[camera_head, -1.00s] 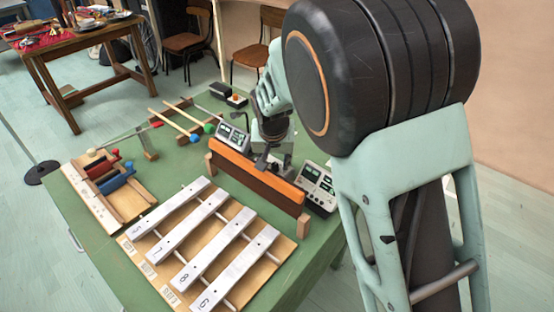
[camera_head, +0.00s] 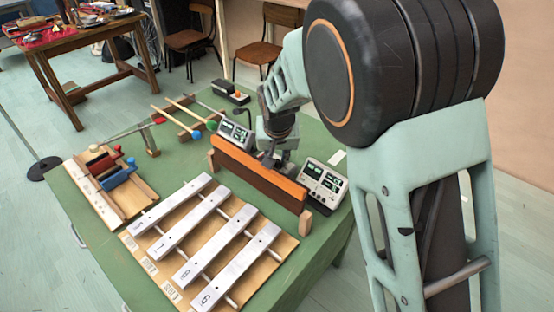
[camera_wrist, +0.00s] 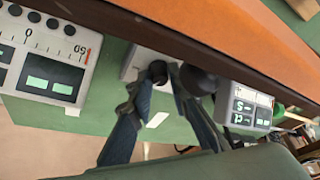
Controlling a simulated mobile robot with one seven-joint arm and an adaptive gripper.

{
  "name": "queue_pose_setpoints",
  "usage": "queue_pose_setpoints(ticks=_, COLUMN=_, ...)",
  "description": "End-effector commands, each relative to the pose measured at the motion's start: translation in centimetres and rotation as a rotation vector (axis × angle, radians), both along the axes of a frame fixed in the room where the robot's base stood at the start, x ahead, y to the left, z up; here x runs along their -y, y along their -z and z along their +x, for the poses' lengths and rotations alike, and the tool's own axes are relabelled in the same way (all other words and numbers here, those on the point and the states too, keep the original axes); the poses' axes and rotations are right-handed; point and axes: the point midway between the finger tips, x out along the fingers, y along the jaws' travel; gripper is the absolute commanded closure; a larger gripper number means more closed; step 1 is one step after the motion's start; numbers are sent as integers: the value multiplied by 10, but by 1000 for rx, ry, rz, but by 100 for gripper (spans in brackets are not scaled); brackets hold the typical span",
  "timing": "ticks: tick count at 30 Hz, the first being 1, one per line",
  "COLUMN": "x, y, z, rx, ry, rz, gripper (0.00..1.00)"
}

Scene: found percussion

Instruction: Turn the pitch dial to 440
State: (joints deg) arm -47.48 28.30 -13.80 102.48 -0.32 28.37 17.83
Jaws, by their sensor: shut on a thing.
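My gripper (camera_wrist: 166,72) points down behind an upright orange-brown board and is shut on a small dark knob (camera_wrist: 158,70) in the wrist view. I take the knob for the pitch dial, but its markings cannot be read. A pale base (camera_wrist: 138,62) shows behind the fingertips. In the head view the board (camera_head: 255,172) hides the fingertips. One white meter box with green displays (camera_head: 324,185) stands right of my gripper, another (camera_head: 235,134) left of it. In the wrist view, one has a scale ending in 50 (camera_wrist: 45,55). I cannot read 440 anywhere.
Metal chime bars (camera_head: 205,240) lie on a wooden frame at the table's front. A wooden tray with red and blue pieces (camera_head: 112,185) is at left. A blue-headed mallet (camera_head: 197,134) lies behind. A dark rounded thing (camera_wrist: 197,80) is close beside my fingers.

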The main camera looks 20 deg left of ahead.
Motion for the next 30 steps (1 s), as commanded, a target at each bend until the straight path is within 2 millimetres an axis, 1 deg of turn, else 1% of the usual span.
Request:
queue_pose_setpoints(ticks=18, x=3, y=0, z=2, rx=1, ry=-375, rz=2, gripper=100)
queue_pose_setpoints(ticks=24, x=3, y=0, z=2, rx=1, ry=-437, rz=1, gripper=100)
queue_pose_setpoints(ticks=30, x=2, y=0, z=1, rx=0, ry=-457, rz=0, gripper=100)
